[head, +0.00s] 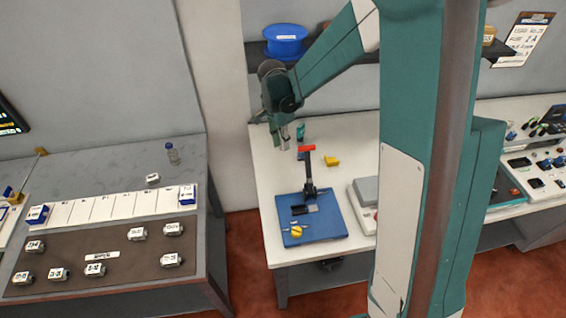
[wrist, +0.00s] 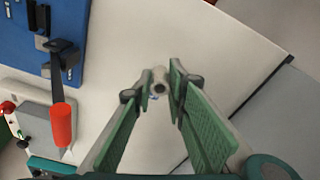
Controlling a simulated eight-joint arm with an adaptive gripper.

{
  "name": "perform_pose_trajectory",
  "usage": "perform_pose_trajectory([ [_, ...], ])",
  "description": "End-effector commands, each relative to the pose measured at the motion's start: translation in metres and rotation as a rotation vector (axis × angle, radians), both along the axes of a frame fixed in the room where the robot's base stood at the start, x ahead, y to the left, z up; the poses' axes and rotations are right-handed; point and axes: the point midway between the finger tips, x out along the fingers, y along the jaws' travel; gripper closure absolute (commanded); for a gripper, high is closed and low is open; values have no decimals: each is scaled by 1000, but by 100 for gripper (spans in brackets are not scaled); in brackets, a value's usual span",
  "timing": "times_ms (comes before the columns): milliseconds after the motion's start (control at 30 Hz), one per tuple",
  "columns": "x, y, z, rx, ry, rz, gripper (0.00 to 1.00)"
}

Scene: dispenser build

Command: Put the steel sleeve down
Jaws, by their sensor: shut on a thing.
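The steel sleeve (wrist: 160,82) is a small grey cylinder with a dark bore. In the wrist view it sits between the tips of my gripper (wrist: 161,88), whose green-padded fingers are shut on it. The white table top shows behind it; I cannot tell how far the sleeve is from that surface. In the head view my gripper (head: 284,132) is over the back left part of the white table (head: 268,190), behind the blue fixture. The sleeve is too small there to make out clearly.
A blue fixture plate (head: 335,232) with a red-handled lever (head: 306,149) stands in front of my gripper. A yellow piece (head: 332,161) lies to the right. A grey box (head: 365,190) is beside the plate. In the wrist view, bare white table lies around the fingertips.

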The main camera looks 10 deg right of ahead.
Motion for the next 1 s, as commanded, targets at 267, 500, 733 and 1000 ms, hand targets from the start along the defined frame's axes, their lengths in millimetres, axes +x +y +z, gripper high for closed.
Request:
perform_pose_trajectory([
  [267,0,0,-32,0,0,0,98],
  [500,0,0,-52,0,0,0,98],
  [733,0,0,-53,0,0,0,98],
  [1000,1,0,-58,0,0,0,98],
])
